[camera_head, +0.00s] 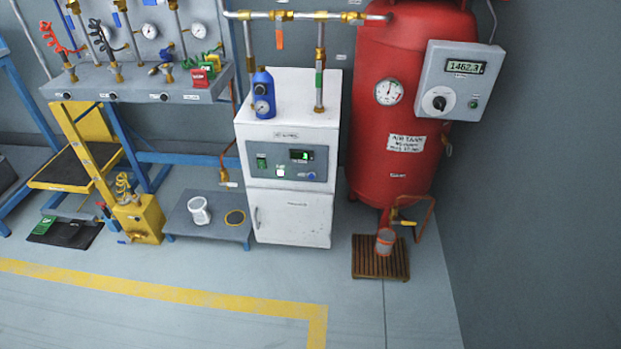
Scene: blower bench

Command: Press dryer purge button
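The dryer appears to be the white cabinet (290,212) in the middle of the view, standing on the floor left of the red tank. Its grey-blue control panel (300,171) faces me. The panel has a dark display with green digits (301,155) and a green control (262,162) at the left. A small pale square button (281,171) sits below the middle. The labels are too small to read, so I cannot tell which control is the purge button. Nothing covers the panel. Neither of my grippers is in view.
A red tank (405,90) with a grey control box (460,80) stands at the right. A blue bottle (263,95) stands on the cabinet. A low platform (185,225) with a white cup (199,211) stands left of the cabinet. The floor in front (200,275) is clear.

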